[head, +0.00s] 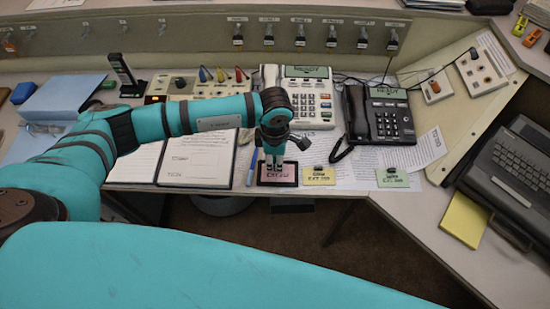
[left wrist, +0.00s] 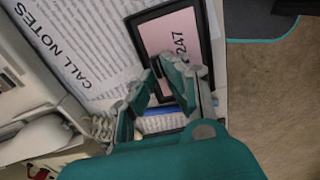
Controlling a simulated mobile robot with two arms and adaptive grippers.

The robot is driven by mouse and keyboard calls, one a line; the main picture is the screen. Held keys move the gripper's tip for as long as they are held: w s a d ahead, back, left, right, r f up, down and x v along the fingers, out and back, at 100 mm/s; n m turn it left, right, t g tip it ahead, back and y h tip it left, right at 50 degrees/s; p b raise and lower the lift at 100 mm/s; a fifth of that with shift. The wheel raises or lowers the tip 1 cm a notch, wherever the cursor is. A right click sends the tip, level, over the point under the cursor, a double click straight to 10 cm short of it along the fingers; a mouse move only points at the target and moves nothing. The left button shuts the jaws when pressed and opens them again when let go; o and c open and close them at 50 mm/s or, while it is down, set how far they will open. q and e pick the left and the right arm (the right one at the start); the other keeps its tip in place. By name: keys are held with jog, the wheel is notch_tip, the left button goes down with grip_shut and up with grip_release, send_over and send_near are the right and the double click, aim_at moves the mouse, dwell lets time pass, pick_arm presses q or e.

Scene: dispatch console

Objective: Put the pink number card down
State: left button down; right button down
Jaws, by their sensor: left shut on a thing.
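The pink number card (head: 279,179) has a dark frame and sits at the front edge of the desk, below my left gripper (head: 274,163). In the left wrist view the pink card (left wrist: 170,34) shows the digits 247, and the fingers of my left gripper (left wrist: 163,93) are closed at its near edge. The fingers hide part of that edge. I cannot tell whether the card rests fully on the desk or hangs just above it. My right gripper is not in view.
A yellow card (head: 319,176) and a green card (head: 392,178) lie to the right along the front edge. A black phone (head: 385,122) and a white phone (head: 303,95) stand behind. An open binder (head: 195,160) lies left. The desk edge drops to the floor in front.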

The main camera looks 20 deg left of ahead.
aim_at(275, 163)
pick_arm(q)
jog(key=shift+f, duration=0.15)
jog(key=c, duration=1.4)
grip_release()
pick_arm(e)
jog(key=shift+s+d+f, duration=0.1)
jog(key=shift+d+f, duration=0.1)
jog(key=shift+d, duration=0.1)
